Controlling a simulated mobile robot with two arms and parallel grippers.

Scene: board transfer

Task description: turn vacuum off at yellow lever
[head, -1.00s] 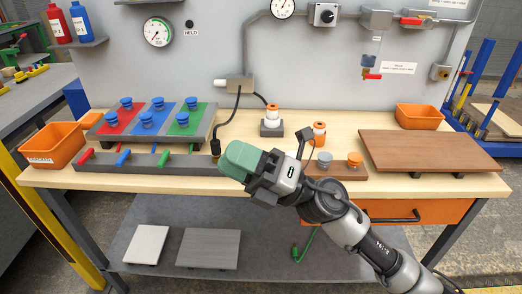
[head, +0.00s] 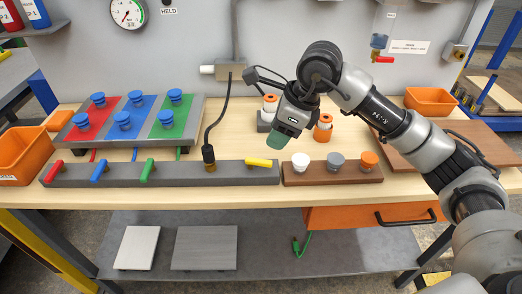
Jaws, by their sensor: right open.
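The yellow lever (head: 262,162) lies lengthwise near the right end of the long grey manifold bar (head: 120,176) at the bench's front. It is fully visible, with nothing touching it. My right gripper (head: 279,142), with green-grey fingertips, hangs pointing down above and slightly right of the lever, apart from it. It is open, though the gap between its fingers is hard to see. Red (head: 54,171), blue (head: 99,172) and green (head: 147,172) levers sit along the same bar. A round gauge (head: 128,11) is on the back panel next to a HELD label. My left gripper is not in view.
A black hose (head: 217,120) rises from the bar just left of the yellow lever. A brown block with white, grey and orange knobs (head: 332,175) stands right of the bar. Red, blue and green pads with blue cups (head: 128,118) lie behind it. Orange-and-white bottles (head: 323,128) stand behind my gripper.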

